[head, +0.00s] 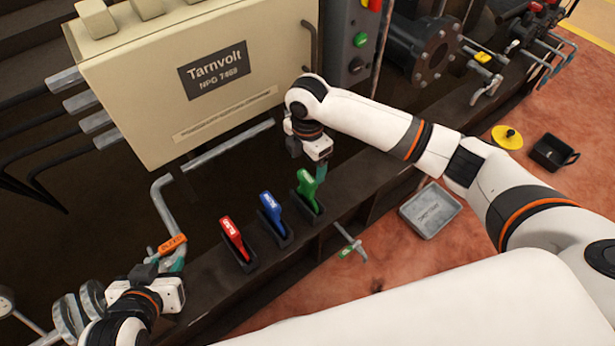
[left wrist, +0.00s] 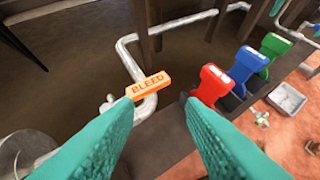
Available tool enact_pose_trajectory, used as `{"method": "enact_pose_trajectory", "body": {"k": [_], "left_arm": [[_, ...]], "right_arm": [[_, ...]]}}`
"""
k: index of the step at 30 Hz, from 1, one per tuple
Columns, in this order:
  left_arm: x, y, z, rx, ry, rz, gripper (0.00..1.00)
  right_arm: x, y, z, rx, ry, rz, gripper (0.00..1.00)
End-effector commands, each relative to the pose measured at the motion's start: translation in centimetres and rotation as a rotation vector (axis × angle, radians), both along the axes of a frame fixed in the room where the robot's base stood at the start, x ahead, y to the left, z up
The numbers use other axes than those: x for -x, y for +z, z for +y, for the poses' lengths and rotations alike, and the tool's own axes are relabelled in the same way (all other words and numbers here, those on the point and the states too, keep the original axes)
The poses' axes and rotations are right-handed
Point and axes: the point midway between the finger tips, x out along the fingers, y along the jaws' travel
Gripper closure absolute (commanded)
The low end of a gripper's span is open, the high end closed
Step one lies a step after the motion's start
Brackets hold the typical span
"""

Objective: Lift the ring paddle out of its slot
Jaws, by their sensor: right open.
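Three paddles stand tilted in dark slots on the brown beam: red (head: 234,236), blue (head: 271,212) and green (head: 309,186). I cannot tell which is the ring paddle; their labels are too small to read. They also show in the left wrist view as red (left wrist: 212,84), blue (left wrist: 246,64) and green (left wrist: 272,46). My right gripper (head: 319,172) is open at the top of the green paddle, its fingers partly hidden; I cannot tell if they touch it. My left gripper (left wrist: 158,104) is open, with its teal fingers apart near the orange BLEED tag (left wrist: 148,86), left of the paddles.
A cream Tarnvolt cabinet (head: 170,75) stands behind the paddles. A bent grey pipe (head: 160,200) rises near my left gripper. A grey tray (head: 431,210), a black bin (head: 554,152) and a yellow disc (head: 507,137) lie on the reddish floor at right.

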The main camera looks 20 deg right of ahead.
Motion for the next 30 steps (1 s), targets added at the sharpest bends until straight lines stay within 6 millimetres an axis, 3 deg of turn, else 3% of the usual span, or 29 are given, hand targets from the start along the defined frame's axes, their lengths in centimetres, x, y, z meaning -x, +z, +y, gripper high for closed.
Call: {"method": "enact_pose_trajectory", "body": {"k": [6, 15, 28, 30], "left_arm": [[-3.0, 2.6, -1.3, 0.054, -0.018, -0.238, 0.64], [-5.0, 6.2, -2.4, 0.111, -0.033, -0.479, 0.64], [-5.3, 7.2, -2.6, 0.126, -0.037, -0.536, 0.64], [-5.3, 7.2, -2.6, 0.126, -0.037, -0.536, 0.64]], "right_arm": [[0.1, -3.4, 0.0, 0.000, -0.001, 0.002, 0.20], [0.1, -6.2, 0.0, 0.000, 0.000, 0.000, 0.20], [0.0, -6.7, 0.0, 0.000, 0.000, -0.001, 0.20], [0.0, -6.7, 0.0, 0.000, 0.000, -0.001, 0.28]]}}
